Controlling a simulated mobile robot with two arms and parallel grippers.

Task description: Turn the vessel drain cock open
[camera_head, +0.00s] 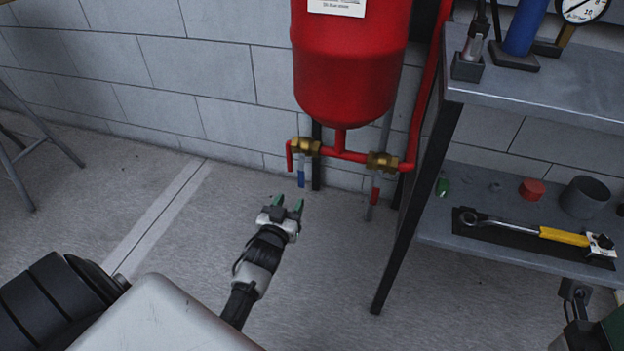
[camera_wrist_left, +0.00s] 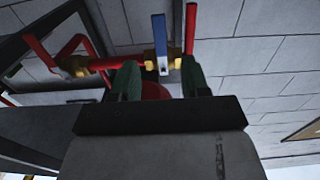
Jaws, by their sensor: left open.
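The red vessel (camera_head: 350,65) hangs against the wall, with a red pipe tee below it. At the tee's left end is a brass cock (camera_head: 306,146) with a blue lever (camera_head: 301,178) hanging down, across the pipe line. A short red outlet bends down beside it. My left gripper (camera_head: 288,203) is open and empty, just below and in front of the blue lever. In the left wrist view the blue lever (camera_wrist_left: 160,42) shows beyond the gap between the green fingers (camera_wrist_left: 160,80), apparently not touched. Part of my right arm shows at the bottom right; its fingers are unclear.
A second brass valve (camera_head: 382,161) with a red lever (camera_head: 375,190) sits right of the cock. A metal bench (camera_head: 550,85) stands at the right, its leg near the pipework. Its lower shelf holds a yellow-handled wrench (camera_head: 565,236). The floor left of my gripper is clear.

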